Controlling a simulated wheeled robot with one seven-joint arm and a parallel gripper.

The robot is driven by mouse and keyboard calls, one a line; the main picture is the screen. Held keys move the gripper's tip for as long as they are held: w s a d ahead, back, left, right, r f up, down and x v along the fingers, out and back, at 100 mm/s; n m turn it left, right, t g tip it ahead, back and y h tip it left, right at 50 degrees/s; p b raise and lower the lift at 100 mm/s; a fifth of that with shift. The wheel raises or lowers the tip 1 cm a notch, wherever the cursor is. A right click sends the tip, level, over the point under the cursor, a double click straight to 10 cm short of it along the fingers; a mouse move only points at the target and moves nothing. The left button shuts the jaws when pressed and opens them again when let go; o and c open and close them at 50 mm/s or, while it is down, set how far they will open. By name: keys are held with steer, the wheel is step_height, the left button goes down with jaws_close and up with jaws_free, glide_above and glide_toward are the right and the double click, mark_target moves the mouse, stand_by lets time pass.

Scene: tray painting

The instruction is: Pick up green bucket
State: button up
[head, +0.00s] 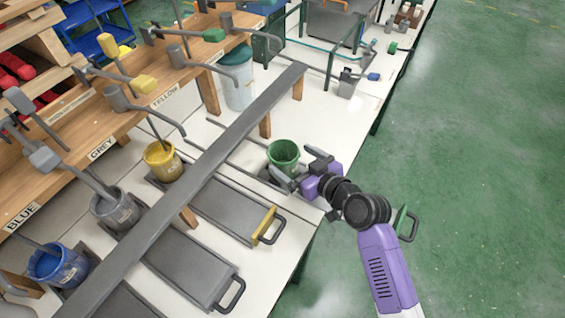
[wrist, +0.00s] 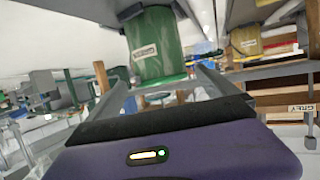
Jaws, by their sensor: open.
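The green bucket (head: 284,153) stands upright on the white table near its right edge, with its open top showing. My gripper (head: 297,164) is open at the bucket's right side, its two fingers pointing toward the bucket. In the wrist view the green bucket (wrist: 158,48) with a white label shows ahead, between and beyond the fingertips of my gripper (wrist: 162,82). Nothing is held. I cannot tell whether the fingers touch the bucket.
Yellow (head: 162,161), grey (head: 115,208) and blue (head: 58,266) buckets line the left. A long grey rail (head: 190,178) runs between them and several grey trays (head: 192,268). Tools lie on the wooden shelf (head: 125,122). Green floor (head: 480,180) on the right is clear.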

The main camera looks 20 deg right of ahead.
mark_target(276, 147)
steer(key=p+x, duration=0.1)
steer(key=x, duration=0.4)
steer(key=shift+r, duration=0.1)
steer(key=c, duration=2.1)
steer(key=shift+r, duration=0.1)
jaws_close()
steer(key=shift+r, duration=0.1)
